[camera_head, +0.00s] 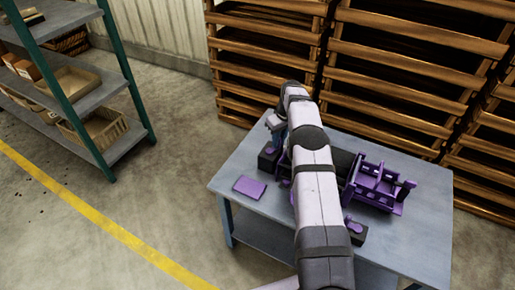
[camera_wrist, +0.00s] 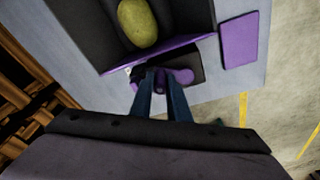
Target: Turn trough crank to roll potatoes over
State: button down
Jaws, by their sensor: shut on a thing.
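The trough (camera_wrist: 88,35) is a dark box with a purple edge, at the top of the wrist view. A yellow-green potato (camera_wrist: 138,22) lies in it. The purple crank (camera_wrist: 183,76) sits beside the trough's end, next to a black block (camera_wrist: 190,62). My gripper (camera_wrist: 162,74) is shut on the crank, and its fingers hide part of it. In the head view my arm covers much of the trough, and my gripper (camera_head: 276,122) is at the far left end of the machine.
The machine stands on a grey-blue table (camera_head: 400,255). A flat purple plate (camera_head: 250,187) lies left of it; a purple slatted frame (camera_head: 378,186) is at the right. Wooden crates (camera_head: 415,65) stand behind. A shelf (camera_head: 85,85) stands far left, with open floor between.

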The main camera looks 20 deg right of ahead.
jog(key=shift+d+f, duration=0.1)
jog(key=shift+w+b, duration=0.3)
jog(key=shift+w, duration=0.15)
jog(key=shift+w+a, duration=0.3)
jog(key=shift+a, duration=0.05)
jog(key=c, duration=1.8)
grip_release()
jog(key=shift+a, duration=0.1)
jog(key=shift+o, duration=0.2)
notch_tip(320, 180, up, 7)
jog(key=p, duration=0.6)
